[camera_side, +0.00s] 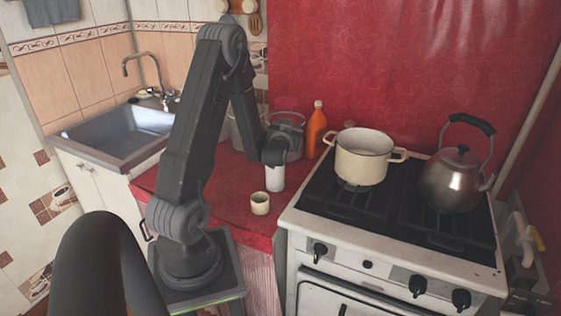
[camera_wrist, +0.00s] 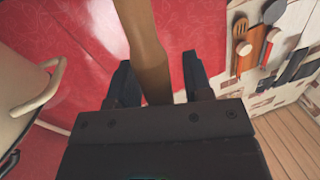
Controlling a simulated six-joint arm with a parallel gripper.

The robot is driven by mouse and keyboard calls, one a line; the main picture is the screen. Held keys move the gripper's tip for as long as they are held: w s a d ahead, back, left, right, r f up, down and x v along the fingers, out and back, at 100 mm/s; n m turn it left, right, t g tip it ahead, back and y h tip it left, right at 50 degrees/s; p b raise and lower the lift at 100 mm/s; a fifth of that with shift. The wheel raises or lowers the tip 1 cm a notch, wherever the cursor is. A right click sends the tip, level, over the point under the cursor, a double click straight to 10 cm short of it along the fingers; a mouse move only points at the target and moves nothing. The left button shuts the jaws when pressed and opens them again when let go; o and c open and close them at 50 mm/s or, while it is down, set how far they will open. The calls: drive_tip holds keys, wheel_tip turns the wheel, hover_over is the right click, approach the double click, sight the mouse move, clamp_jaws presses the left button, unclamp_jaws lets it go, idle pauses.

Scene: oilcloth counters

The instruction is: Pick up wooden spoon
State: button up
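A brown wooden handle (camera_wrist: 148,45), which looks like the wooden spoon's, comes down from the top edge of the wrist view. Its lower part lies between the two fingers of my gripper (camera_wrist: 158,82). The fingers stand apart, with a visible gap on the right side of the handle; the left finger is close to it, and I cannot tell if they touch. The spoon's other end is out of view. In the side view the spoon cannot be made out, and my gripper's fingers are not clear near the wrist end above the red counter.
A cream pot (camera_side: 362,157) and a metal kettle (camera_side: 456,181) stand on the stove (camera_side: 330,205). An orange bottle (camera_side: 316,130), a white container (camera_side: 275,179) and a small cream cup (camera_side: 260,203) are on the counter. Utensils (camera_wrist: 268,42) hang on the wall.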

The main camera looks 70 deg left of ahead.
clamp_jaws()
idle(0.3)
